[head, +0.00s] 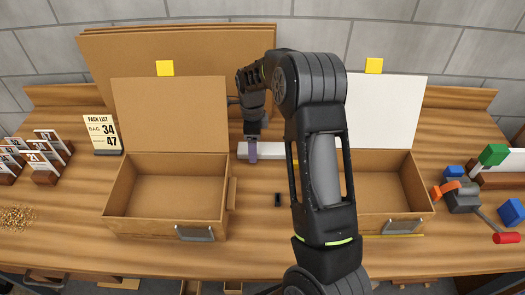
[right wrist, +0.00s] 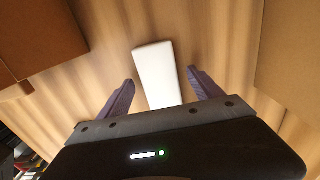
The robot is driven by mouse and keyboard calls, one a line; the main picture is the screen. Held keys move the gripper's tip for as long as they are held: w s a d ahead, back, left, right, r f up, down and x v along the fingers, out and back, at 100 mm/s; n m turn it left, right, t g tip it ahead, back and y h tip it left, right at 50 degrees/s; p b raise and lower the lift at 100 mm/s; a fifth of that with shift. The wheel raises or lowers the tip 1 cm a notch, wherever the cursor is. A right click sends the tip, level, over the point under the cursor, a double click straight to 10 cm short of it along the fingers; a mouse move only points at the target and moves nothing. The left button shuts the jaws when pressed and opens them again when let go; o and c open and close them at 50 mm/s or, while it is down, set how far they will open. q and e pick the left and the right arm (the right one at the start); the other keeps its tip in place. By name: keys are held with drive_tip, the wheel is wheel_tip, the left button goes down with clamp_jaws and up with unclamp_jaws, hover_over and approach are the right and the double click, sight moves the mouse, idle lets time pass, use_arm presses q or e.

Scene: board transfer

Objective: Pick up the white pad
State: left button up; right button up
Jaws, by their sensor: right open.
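The white pad (head: 272,151) is a long, pale bar lying on the wooden table between the two boxes. Its right part is hidden behind my right arm in the head view. My right gripper (head: 252,151) is over the pad's left part, pointing down. In the right wrist view the pad (right wrist: 156,70) runs between the two open purple fingers of the gripper (right wrist: 161,77), with a gap on each side. I cannot tell how far the fingertips are above the table. My left gripper is not in view.
An open brown box (head: 165,185) stands left and another (head: 385,193) right, partly behind my arm. A small black object (head: 278,199) lies between them. A pack list card (head: 103,134) stands at left. Coloured blocks and a red-handled tool (head: 462,196) are at far right.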

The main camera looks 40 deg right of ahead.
drive_tip(key=shift+f, duration=0.5)
drive_tip(key=shift+c, duration=0.4)
drive_tip(key=c, duration=1.3)
drive_tip(key=shift+r, duration=0.15)
wheel_tip(320, 180, up, 18)
drive_tip(key=shift+f+p, duration=0.1)
drive_tip(key=shift+p, duration=0.25)
